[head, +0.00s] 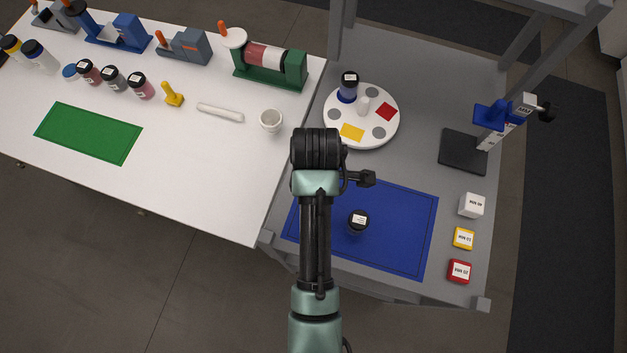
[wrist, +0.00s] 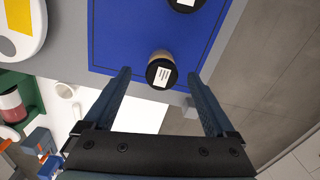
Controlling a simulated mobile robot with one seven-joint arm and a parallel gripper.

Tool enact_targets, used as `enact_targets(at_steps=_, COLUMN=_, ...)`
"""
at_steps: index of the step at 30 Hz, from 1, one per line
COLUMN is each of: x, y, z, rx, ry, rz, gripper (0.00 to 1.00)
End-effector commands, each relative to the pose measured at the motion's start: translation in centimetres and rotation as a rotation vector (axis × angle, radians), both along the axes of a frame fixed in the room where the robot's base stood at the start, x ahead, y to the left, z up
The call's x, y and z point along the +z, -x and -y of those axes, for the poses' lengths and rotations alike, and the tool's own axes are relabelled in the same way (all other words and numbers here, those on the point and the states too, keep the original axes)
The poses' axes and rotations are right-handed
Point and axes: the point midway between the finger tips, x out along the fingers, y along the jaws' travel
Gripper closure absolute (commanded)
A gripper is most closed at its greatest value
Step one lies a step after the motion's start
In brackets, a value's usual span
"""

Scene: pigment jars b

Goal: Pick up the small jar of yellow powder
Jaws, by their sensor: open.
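A jar (wrist: 161,71) with a black lid and white label stands on the blue mat. In the wrist view it appears between the fingertips of my gripper (wrist: 158,74), which is open, with a gap on both sides. A strip of its tan body shows; I cannot tell for sure that the powder is yellow. My arm hides this jar in the head view. A second black-lidded jar (head: 358,222) stands on the mat to the right of my arm; its lid (wrist: 184,4) is cut by the wrist view's top edge. Its powder colour is not clear. My fingertips are hidden in the head view.
The blue mat (head: 405,235) is otherwise mostly clear. A white turntable (head: 345,136) holds a blue-based jar (head: 348,86). A black-based stand (head: 462,152) and white, yellow and red blocks (head: 460,271) are at right. The white table (head: 215,185) is at left.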

Motion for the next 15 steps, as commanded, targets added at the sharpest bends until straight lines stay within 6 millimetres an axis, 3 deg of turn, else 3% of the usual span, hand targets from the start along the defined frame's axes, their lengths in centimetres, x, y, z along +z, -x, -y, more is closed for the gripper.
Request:
enact_targets(at_steps=5, x=-1.0, y=0.1, z=-0.1, rx=0.0, ry=0.001, rz=-0.002, gripper=0.1)
enact_targets(at_steps=15, x=-5.1, y=0.3, z=-0.4, rx=0.0, ry=0.0, rz=0.0, gripper=0.1)
